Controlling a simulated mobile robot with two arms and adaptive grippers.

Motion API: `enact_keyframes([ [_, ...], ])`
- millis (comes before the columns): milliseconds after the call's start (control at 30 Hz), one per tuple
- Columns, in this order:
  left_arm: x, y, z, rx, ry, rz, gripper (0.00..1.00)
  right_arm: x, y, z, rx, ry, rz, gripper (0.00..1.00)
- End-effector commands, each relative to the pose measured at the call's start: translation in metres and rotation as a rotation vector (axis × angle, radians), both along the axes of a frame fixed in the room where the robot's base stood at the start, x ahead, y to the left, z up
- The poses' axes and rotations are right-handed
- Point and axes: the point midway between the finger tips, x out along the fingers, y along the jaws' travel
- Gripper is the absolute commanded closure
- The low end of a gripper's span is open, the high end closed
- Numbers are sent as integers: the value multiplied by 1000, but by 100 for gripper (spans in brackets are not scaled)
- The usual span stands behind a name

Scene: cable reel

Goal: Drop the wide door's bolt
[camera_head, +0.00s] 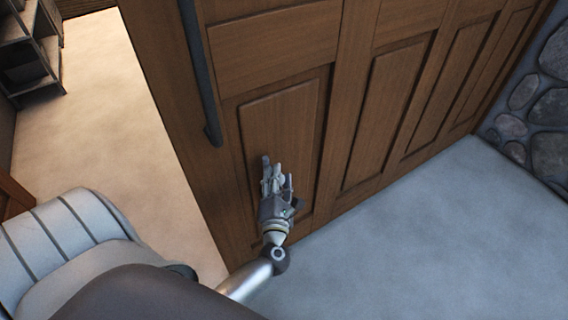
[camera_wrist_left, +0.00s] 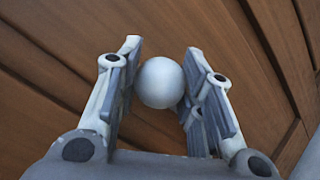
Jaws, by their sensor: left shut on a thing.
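The wide wooden panelled door (camera_head: 290,45) fills the middle and right of the head view, and its brown panels also show in the left wrist view (camera_wrist_left: 50,65). My left gripper (camera_head: 275,170) is low in front of the door, near its left edge. In the left wrist view the gripper (camera_wrist_left: 160,85) is shut on a smooth pale round knob (camera_wrist_left: 160,82), which sits between both fingers. The knob may belong to the bolt; its shaft and seat are hidden. In the head view the hand hides the knob. My right gripper is not in view.
A long dark bar handle (camera_head: 199,75) runs along the door above the gripper. To the left is an opening with a pale floor (camera_head: 110,120) and a shelf unit (camera_head: 35,60). Grey floor (camera_head: 440,240) lies clear at right, beside a stone wall (camera_head: 545,110).

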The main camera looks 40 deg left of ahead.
Motion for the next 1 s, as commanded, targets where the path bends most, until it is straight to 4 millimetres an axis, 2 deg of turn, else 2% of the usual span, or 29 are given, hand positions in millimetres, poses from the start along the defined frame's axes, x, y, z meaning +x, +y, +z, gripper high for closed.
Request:
enact_keyframes([
  [33,-2,-3,-6,-5,10,-9,100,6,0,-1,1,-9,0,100],
  [133,-2,-4,-7,-7,12,-10,100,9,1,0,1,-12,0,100],
  [267,-2,-4,-8,-8,14,-12,100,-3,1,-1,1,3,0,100],
  [300,-3,-5,-8,-9,15,-12,64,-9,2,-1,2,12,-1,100],
  [467,-3,-4,-8,-9,15,-10,44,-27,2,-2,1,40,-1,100],
  [667,-2,-3,-6,-5,10,-9,42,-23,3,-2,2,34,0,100],
  [800,-3,-4,-5,-5,9,-8,42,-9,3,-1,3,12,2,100],
  [1000,-21,-16,-6,-8,10,-8,42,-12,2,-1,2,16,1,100],
])
